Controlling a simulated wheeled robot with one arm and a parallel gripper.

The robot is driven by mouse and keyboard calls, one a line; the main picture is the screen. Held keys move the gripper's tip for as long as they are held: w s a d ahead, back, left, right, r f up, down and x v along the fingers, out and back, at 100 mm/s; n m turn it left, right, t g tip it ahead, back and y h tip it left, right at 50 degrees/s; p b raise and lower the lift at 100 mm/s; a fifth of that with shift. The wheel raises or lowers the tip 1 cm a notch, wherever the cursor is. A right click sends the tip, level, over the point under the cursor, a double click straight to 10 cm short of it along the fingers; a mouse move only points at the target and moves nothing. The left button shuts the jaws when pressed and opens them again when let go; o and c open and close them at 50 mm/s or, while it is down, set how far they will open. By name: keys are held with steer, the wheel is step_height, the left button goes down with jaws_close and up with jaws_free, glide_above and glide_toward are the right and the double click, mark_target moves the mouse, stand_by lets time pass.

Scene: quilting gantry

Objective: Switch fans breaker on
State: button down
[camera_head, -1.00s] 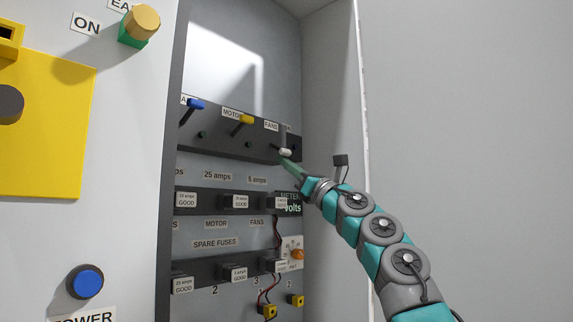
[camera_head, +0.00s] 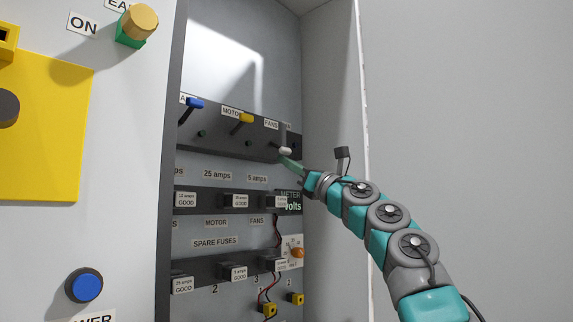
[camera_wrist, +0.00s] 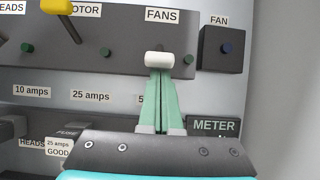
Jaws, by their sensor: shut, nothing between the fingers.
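The fans breaker is a lever with a white tip (camera_head: 285,150) under the FANS label (camera_head: 271,125), at the right end of the dark breaker strip. Its handle hangs down in the head view, with the white tip at the bottom. In the wrist view the white tip (camera_wrist: 159,58) is in the centre, below the FANS label (camera_wrist: 162,16). My gripper (camera_head: 284,159) is shut and empty. Its green fingertips (camera_wrist: 161,72) are right below the white tip, touching it or nearly so; I cannot tell which.
The yellow motor lever (camera_head: 245,118) and blue lever (camera_head: 194,103) stand left on the strip. Below are fuse rows (camera_head: 236,201), a meter label (camera_wrist: 213,126) and hanging wires (camera_head: 278,236). The cabinet's right wall (camera_head: 335,105) is close beside my arm.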

steer(key=shift+s+d+r+g+h+p, duration=0.1)
steer(key=shift+d+r+g+h+p, duration=0.15)
steer(key=shift+h+p, duration=0.25)
stand_by(1.5)
